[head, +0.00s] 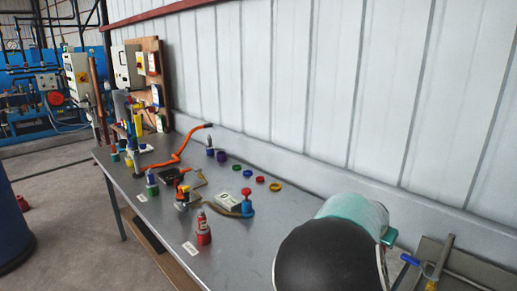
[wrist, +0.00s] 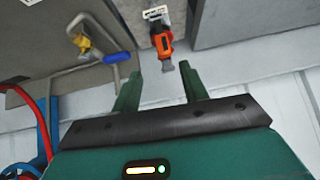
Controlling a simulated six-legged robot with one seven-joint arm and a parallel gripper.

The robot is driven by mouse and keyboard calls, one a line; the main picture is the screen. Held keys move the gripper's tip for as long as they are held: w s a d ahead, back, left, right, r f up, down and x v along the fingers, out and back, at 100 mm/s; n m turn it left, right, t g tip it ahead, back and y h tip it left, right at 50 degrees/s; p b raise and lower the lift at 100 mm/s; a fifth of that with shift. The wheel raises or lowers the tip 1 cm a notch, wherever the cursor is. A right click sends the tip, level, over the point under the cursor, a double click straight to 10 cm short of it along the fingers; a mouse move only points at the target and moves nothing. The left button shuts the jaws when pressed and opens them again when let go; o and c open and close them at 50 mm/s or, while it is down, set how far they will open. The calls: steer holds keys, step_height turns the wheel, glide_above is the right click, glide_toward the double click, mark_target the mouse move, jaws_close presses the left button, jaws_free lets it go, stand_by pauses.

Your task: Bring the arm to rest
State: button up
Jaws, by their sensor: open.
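My gripper (wrist: 160,78) shows in the wrist view with its two green fingers apart and nothing between them. An orange and black tool-like item (wrist: 161,38) is in front of the fingers, apart from them, by a grey panel. In the head view my arm, black and teal, fills the lower right; the gripper's fingers are not visible there.
A corrugated wall (head: 300,80) runs behind. A blue-handled valve (wrist: 115,57) is near my gripper.

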steer(key=s+a+r+n+y, duration=0.2)
steer(key=s+a+r+n, duration=0.1)
steer(key=s+a, duration=0.4)
steer(key=s+a+r+n+y, duration=0.1)
steer(key=s+a+r+n, duration=0.2)
steer(key=s+a, duration=0.5)
steer(key=s+a+r+n+y, duration=0.2)
steer(key=s+a, duration=0.5)
steer(key=s, duration=0.9)
steer(key=shift+a+r+n+y, duration=0.3)
steer(key=shift+a+r+n, duration=0.1)
steer(key=shift+n, duration=0.4)
